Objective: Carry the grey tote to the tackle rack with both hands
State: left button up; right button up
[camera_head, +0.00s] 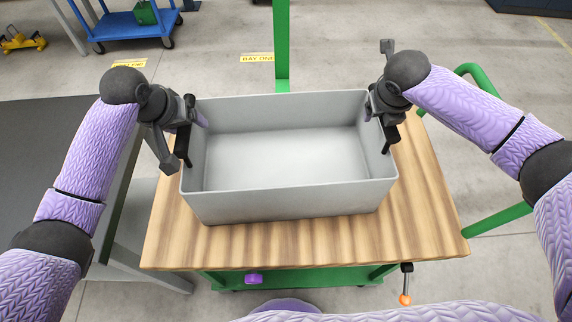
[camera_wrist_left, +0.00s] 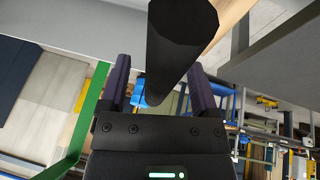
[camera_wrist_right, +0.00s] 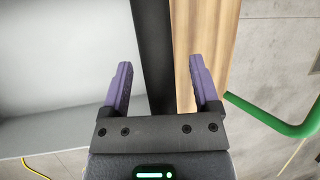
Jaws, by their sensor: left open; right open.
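The grey tote (camera_head: 290,203) sits upright and empty on a wooden-topped green cart (camera_head: 425,225). It has a dark handle at each end. My left gripper (camera_head: 187,118) is at the tote's left end. In the left wrist view the dark handle bar (camera_wrist_left: 178,45) passes between its open fingers (camera_wrist_left: 160,88). My right gripper (camera_head: 376,104) is at the right end. In the right wrist view the handle bar (camera_wrist_right: 152,45) runs between its open fingers (camera_wrist_right: 161,84). Neither gripper is closed on a handle. I cannot identify the tackle rack.
A dark-topped table (camera_head: 45,150) stands close on the left. A green post (camera_head: 282,50) rises behind the tote, and a green rail (camera_head: 487,85) is at the right. A blue trolley (camera_head: 125,27) stands at the back left. Open concrete floor lies behind.

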pick_arm(q)
grip_shut()
pick_arm(e)
grip_shut()
pick_arm(q)
jog(key=shift+r, duration=0.1)
pick_arm(e)
jog(key=shift+r, duration=0.1)
dwell(0.8)
